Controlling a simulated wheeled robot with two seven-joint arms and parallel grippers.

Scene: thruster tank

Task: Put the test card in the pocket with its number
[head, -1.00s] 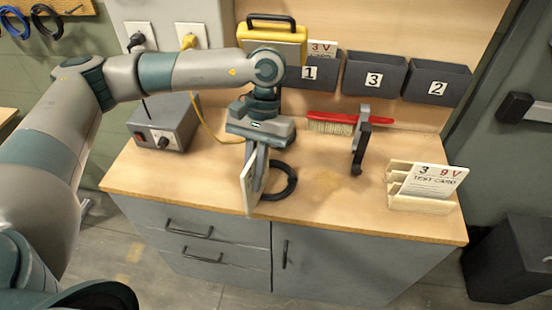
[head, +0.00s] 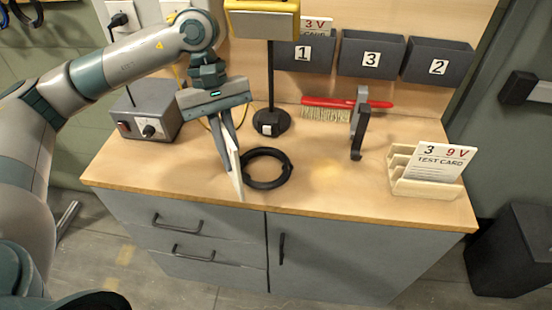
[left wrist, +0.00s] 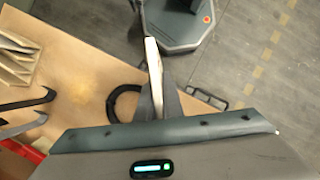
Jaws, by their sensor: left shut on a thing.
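My left gripper (head: 229,140) is shut on a thin white card (head: 236,176), seen nearly edge-on and held upright above the bench's front left part. Its number cannot be read. The card also shows edge-on in the left wrist view (left wrist: 154,65). Three dark wall pockets hang at the back: pocket 1 (head: 303,65), pocket 3 (head: 370,72) and pocket 2 (head: 440,76). A card marked 3 V (head: 317,25) stands in pocket 1. Another test card (head: 440,161), marked 3 and 9 V, stands in a wooden rack (head: 425,190) at the right. My right gripper is not in view.
On the bench (head: 320,200) are a black cable ring (head: 250,176), a red brush (head: 325,107), a dark clamp-like stand (head: 358,130) and a grey power box (head: 150,117). A yellow device on a black stand (head: 271,90) rises left of pocket 1. The bench's front middle is clear.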

